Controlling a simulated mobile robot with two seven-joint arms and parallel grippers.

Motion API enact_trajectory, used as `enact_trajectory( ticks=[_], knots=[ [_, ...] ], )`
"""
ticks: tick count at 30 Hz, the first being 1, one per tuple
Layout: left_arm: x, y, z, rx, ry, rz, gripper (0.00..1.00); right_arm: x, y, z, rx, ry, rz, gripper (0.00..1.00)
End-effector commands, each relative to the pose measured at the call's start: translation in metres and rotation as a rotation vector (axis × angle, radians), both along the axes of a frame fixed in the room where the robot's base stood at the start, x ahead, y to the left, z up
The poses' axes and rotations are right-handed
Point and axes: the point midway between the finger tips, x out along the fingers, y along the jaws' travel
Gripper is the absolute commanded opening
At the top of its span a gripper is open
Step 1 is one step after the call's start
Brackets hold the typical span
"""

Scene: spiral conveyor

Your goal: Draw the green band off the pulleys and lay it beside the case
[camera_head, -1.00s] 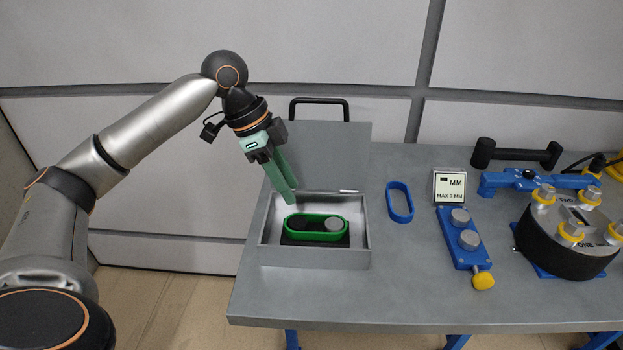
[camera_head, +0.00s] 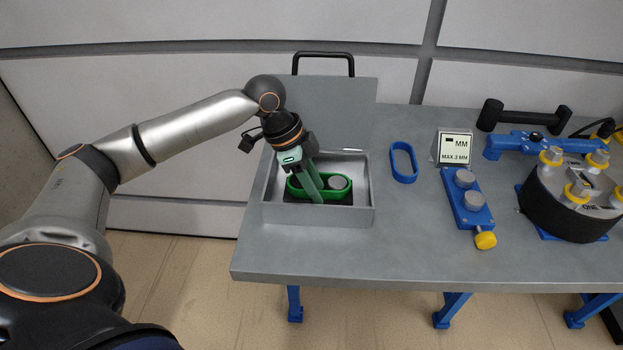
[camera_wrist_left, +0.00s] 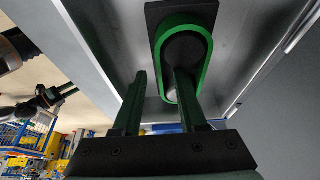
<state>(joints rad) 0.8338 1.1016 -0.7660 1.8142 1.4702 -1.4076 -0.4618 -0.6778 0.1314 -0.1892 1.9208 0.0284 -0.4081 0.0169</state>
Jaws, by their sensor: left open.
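The green band (camera_head: 333,194) runs around two pulleys on a dark block inside the open grey case (camera_head: 320,214). The right-hand pulley (camera_head: 338,182) shows a light grey top. My left gripper (camera_head: 313,199) reaches down into the case, its green fingers in front of the band's left part and hiding some of it. In the left wrist view the two fingers (camera_wrist_left: 156,85) are apart with nothing between them. The band (camera_wrist_left: 206,62) there lies beyond the fingertips, and one finger overlaps it in the picture; I cannot tell whether they touch. My right gripper is not in view.
A blue band (camera_head: 403,162) lies on the table right of the case. Further right are a blue pulley fixture (camera_head: 465,200) with a yellow knob, a small sign (camera_head: 454,147), a black dumbbell-shaped part (camera_head: 523,116) and a round black drum (camera_head: 568,208). Bare table lies in front of these.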

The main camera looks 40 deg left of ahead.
Motion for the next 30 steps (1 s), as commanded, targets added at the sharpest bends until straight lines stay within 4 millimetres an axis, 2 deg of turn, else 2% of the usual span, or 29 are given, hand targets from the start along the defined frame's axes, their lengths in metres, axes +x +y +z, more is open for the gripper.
enact_trajectory(
  ticks=[5,16,30],
  knots=[
    [0.0000,0.0000,-0.0001,0.000,0.000,0.000,0.41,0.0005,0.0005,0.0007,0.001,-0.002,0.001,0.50],
    [0.0001,0.0001,0.0003,0.000,0.000,0.000,0.00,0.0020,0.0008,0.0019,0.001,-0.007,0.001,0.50],
    [0.0000,0.0001,0.0004,0.000,0.000,0.000,0.01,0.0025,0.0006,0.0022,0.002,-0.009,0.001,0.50]
  ],
)
